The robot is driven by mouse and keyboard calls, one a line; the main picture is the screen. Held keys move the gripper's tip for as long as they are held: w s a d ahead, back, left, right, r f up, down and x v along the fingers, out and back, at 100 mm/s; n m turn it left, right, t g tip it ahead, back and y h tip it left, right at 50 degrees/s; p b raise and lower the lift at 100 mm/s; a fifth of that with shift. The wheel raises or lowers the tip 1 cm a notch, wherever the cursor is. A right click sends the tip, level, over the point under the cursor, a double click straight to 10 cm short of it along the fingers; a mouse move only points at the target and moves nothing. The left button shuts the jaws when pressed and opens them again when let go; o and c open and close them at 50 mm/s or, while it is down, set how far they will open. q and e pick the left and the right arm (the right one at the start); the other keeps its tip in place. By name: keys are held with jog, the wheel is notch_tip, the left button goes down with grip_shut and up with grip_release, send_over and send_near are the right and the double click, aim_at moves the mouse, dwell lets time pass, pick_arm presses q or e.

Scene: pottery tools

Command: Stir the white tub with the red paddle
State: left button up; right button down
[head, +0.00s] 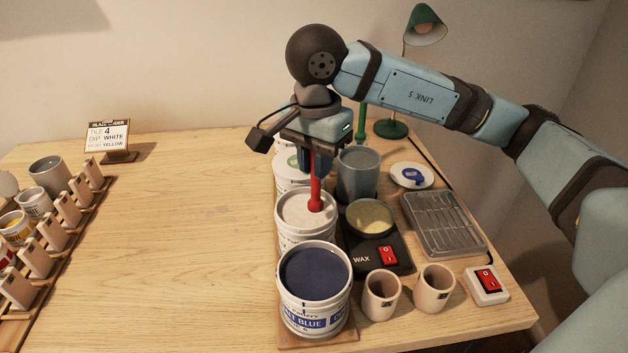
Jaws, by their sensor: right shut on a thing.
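The white tub (290,234) stands in the row of tubs right of the table's middle, behind the blue tub, and holds a pale glaze. The red paddle (315,190) is upright, its lower end over or in the white tub's glaze; the exact depth is hard to tell. My right gripper (317,160) is above the tub, pointing down and shut on the paddle's upper part. The fingertips partly hide the paddle's top. My left gripper is not in view.
The blue tub (316,318) stands in front, another white-lidded tub (286,178) behind. A grey cup (358,174), wax warmer (385,254) and two small beige cups (381,296) (434,289) stand close on the right. The table's (190,240) middle is clear.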

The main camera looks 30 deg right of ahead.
pick_arm(q)
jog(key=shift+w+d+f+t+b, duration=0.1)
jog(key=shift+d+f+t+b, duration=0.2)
jog(key=shift+b, duration=0.85)
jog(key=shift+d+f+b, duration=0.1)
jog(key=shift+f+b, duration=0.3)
jog(key=shift+b, duration=0.7)
pick_arm(e)
jog(key=shift+s+a, duration=0.15)
jog(key=shift+a, duration=0.9)
